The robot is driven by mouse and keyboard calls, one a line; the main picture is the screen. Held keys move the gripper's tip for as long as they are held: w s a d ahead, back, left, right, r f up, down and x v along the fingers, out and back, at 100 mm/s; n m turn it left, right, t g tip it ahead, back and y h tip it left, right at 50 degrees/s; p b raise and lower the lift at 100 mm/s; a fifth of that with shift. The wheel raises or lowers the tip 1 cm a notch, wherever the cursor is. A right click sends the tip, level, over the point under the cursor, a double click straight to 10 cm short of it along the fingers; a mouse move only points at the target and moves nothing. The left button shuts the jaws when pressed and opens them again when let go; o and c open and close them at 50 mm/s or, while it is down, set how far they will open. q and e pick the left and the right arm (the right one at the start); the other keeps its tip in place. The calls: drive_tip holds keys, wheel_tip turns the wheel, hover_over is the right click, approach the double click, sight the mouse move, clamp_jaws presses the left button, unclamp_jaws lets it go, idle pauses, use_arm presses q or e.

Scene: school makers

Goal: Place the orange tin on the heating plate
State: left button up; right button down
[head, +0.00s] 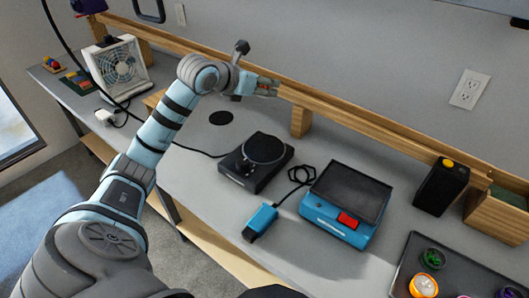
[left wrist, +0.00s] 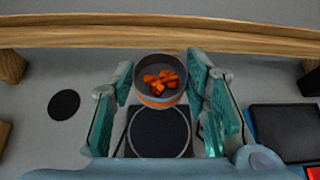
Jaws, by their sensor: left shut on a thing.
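The orange tin (left wrist: 148,99) is a round, open tin with a dark grey inside, an orange outer wall and orange chunks in it. My left gripper (left wrist: 160,78) is shut on it, with a teal finger on each side. In the head view my left gripper (head: 262,87) is held out near the wooden rail, and the tin is hardly visible there. The heating plate (head: 240,178) is a black box with a round dark disc on top. It also shows in the left wrist view (left wrist: 160,135), below the tin in the picture. My right gripper is not in view.
A blue scale (head: 345,195) and a small blue device (head: 260,222) stand right of the plate. A dark tray (head: 465,270) holds several coloured round items, one orange. A wooden rail (head: 360,120) runs along the back. A flat black disc (head: 220,118) lies left of the plate.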

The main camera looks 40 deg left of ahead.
sight(261, 149)
use_arm(q)
drive_tip(key=f+b, duration=0.1)
drive_tip(key=f, duration=0.5)
drive_tip(key=f+b, duration=0.1)
drive_tip(key=f, duration=1.2)
drive_tip(key=shift+s+a+b, duration=0.1)
drive_tip(key=shift+s+b, duration=0.25)
drive_tip(key=shift+b, duration=0.05)
drive_tip(key=o, duration=0.7)
drive_tip(key=shift+f, duration=0.1)
drive_tip(key=o, duration=0.4)
